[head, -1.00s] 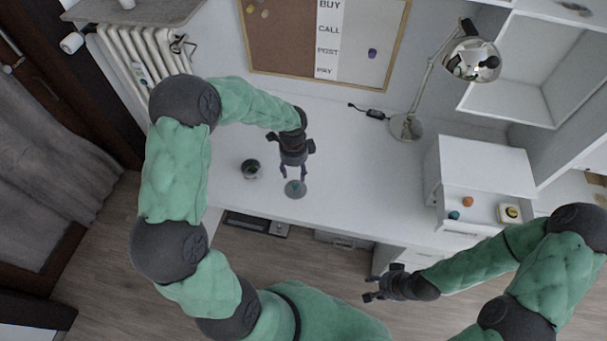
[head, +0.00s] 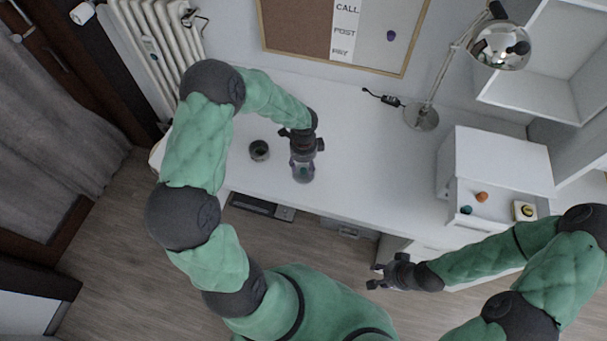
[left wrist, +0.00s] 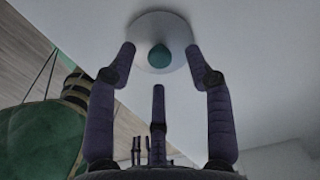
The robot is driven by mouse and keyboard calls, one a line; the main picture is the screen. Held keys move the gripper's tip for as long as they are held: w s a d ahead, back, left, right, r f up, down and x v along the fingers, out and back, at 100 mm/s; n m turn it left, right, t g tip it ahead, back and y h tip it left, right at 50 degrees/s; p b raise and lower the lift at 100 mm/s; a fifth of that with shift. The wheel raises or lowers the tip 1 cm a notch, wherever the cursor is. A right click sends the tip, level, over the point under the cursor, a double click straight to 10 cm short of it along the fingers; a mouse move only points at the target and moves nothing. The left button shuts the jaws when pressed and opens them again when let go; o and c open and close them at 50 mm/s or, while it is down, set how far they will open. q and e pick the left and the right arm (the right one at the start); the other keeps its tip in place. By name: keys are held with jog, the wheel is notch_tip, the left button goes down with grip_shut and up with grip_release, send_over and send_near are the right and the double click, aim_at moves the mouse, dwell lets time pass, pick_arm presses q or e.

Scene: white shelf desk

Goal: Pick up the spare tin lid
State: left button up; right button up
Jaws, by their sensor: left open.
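The spare tin lid is a grey disc with a teal knob. It lies on the white desk near its front edge, under my left gripper, in the head view (head: 303,176). In the left wrist view the lid (left wrist: 160,38) shows between and beyond the fingertips, its knob facing the camera. My left gripper (head: 302,168) is open, pointing down over the lid, with fingers on either side of the knob; whether they touch the lid is not clear. My right gripper (head: 374,277) is empty, off the desk's front edge; its fingers appear spread.
A dark round tin (head: 259,150) stands on the desk (head: 370,165) left of the lid. A lamp (head: 421,117) stands at the back. A white drawer unit (head: 500,160) at right holds small items in its open drawer. The desk's middle is clear.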

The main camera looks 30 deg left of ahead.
pick_arm(q)
notch_tip(320, 180, down, 2)
jog(key=shift+f, duration=0.15)
jog(key=c, duration=1)
jog(key=shift+r, duration=0.2)
